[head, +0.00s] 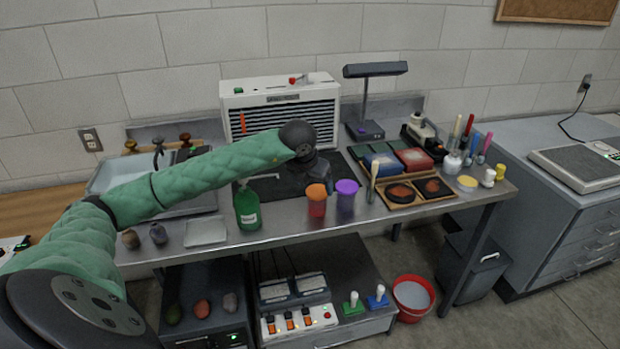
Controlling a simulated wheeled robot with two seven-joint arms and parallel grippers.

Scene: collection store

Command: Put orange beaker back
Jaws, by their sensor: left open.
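The orange beaker (317,205) stands upright near the front edge of the metal bench (275,236). A purple beaker (346,196) stands close to its right. My left arm reaches in from the left, and its dark left gripper (314,172) is just above and behind the orange beaker. It is open; its fingertips are small and dark against the black mat, so I cannot tell whether they touch the beaker. My right gripper is out of view.
A green bottle (247,208) stands left of the beakers and a small white tray (205,232) lies further left. A wooden tray (420,197) with dark dishes is at right. A black lamp (366,100) and a white vented unit (280,108) stand behind.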

